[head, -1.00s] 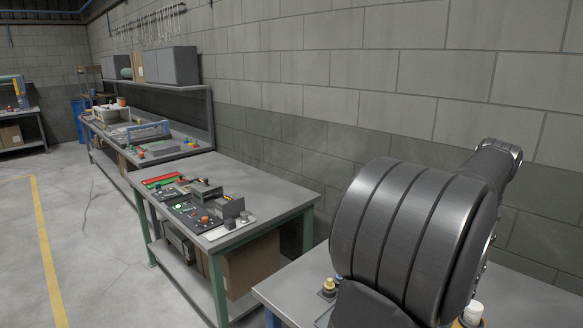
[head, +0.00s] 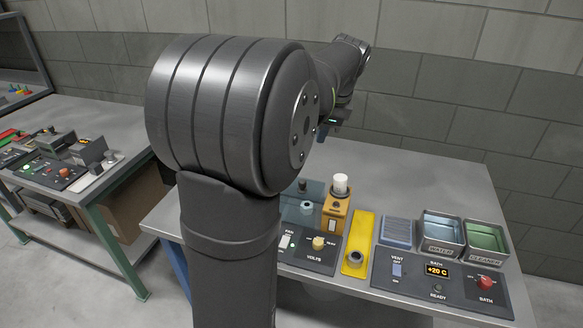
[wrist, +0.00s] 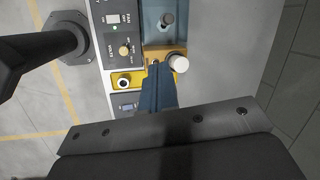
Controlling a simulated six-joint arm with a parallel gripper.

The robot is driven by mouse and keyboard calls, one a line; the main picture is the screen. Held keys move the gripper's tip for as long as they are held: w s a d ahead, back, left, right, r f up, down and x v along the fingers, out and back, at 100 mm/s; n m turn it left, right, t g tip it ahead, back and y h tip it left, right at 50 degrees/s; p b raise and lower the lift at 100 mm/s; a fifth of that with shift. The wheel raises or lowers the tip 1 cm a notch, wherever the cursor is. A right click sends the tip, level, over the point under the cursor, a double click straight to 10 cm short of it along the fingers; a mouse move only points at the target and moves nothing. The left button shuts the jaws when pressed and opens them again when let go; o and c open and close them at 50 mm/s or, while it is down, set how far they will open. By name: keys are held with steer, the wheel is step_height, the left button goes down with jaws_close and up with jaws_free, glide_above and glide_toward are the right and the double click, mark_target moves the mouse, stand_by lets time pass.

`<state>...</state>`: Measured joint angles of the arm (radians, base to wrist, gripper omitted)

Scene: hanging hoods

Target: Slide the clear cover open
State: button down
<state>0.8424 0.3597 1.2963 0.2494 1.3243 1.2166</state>
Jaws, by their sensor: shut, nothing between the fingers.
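The clear cover (head: 293,210) is a bluish see-through piece on the bench, just right of my arm in the head view, which hides its left side. A dark knob shows at it. In the wrist view the cover (wrist: 178,32) is at the top, cut off by the frame edge. My gripper (wrist: 157,66) is shut and empty, its blue-grey fingers pointing toward the orange-yellow block below the cover. The fingertips appear apart from the cover; their height above the block is hard to tell.
The orange block (head: 336,212) with a white cap (head: 340,184) stands beside the cover. A volts panel (head: 318,254), a yellow holder (head: 359,245), water bath (head: 441,235), cleaner bath (head: 485,240) and bath panel (head: 438,282) line the front. The bench's back is clear.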

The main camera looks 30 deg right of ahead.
steer(key=s+d+f+m+t+y, duration=0.1)
steer(key=s+d+f+m+t, duration=0.2)
steer(key=f, duration=0.4)
steer(key=s+d+f+m+t+y, duration=0.1)
steer(key=s+d+f+m+t, duration=0.1)
steer(key=f+m, duration=0.4)
glide_above(312, 197)
steer(key=s, duration=0.1)
steer(key=shift+n, duration=0.3)
step_height(312, 197, down, 8)
steer(key=shift+s+d+f, duration=0.1)
steer(key=shift+f, duration=0.05)
steer(key=shift+w, duration=0.55)
steer(key=w+a, duration=0.8)
steer(key=shift+a, duration=0.3)
steer(key=shift+w+a, duration=0.1)
steer(key=shift+w, duration=0.05)
